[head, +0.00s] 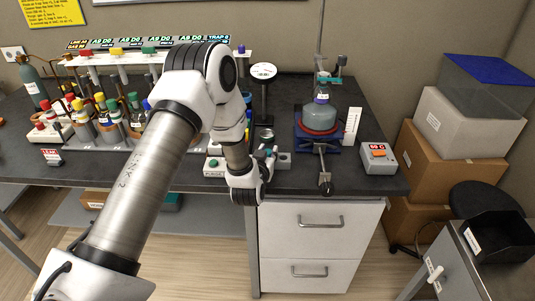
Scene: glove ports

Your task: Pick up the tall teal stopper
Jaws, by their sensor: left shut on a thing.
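My left gripper (265,154) is at the front edge of the bench, to the right of the bottle rack, and its arm crosses the view from the lower left. The fingers are small and partly covered by my own wrist. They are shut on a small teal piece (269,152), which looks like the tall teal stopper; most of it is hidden. It is close to a small grey block (284,160) on the bench; I cannot tell whether they touch. My right gripper is not in view.
A rack of bottles with coloured stoppers (112,106) stands at left, partly behind my arm. A grey vessel (319,117) in a blue base stands right of the gripper. A display box (379,157) sits at the right edge. Drawers (320,228) are below.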

